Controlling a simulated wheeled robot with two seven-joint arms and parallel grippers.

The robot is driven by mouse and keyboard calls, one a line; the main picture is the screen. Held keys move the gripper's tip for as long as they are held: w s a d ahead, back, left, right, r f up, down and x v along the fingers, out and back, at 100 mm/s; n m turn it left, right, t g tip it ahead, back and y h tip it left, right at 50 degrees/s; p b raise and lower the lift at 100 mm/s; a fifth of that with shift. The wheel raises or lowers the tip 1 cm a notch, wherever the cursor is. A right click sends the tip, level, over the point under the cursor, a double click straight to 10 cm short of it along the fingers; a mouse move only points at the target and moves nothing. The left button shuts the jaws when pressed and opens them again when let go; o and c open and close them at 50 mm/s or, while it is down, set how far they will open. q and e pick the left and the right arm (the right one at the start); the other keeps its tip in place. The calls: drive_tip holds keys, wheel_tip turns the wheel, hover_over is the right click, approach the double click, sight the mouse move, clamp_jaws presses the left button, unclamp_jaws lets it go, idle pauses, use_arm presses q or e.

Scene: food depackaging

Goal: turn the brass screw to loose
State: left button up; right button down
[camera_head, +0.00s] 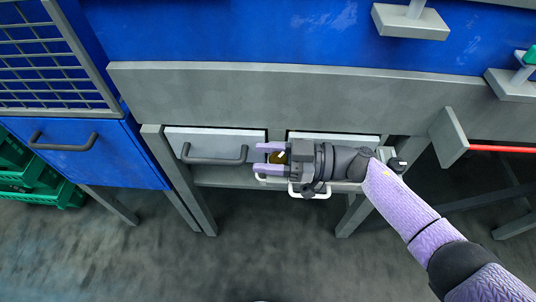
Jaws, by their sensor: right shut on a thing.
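The brass screw (279,157) shows as a small dark yellow piece between the two lilac fingers of my right gripper (260,158). The gripper lies sideways in front of the machine's lower shelf, with its fingertips pointing left, and is shut on the screw. My gripper's body hides the screw's right side, and the screw's thread and seat cannot be made out. My left gripper is not in view.
A white drawer front with a dark handle (214,158) is just left of my fingers. A white handle (309,194) hangs below my gripper. A grey beam (290,100) crosses above. Green crates (64,194) stand at the left. The floor in front is clear.

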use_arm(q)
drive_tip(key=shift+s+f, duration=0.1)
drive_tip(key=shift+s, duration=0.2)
use_arm(e)
drive_tip(key=shift+g, duration=0.4)
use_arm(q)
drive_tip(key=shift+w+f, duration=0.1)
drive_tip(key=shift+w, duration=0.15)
use_arm(e)
drive_tip(key=shift+c, duration=1.2)
unclamp_jaws()
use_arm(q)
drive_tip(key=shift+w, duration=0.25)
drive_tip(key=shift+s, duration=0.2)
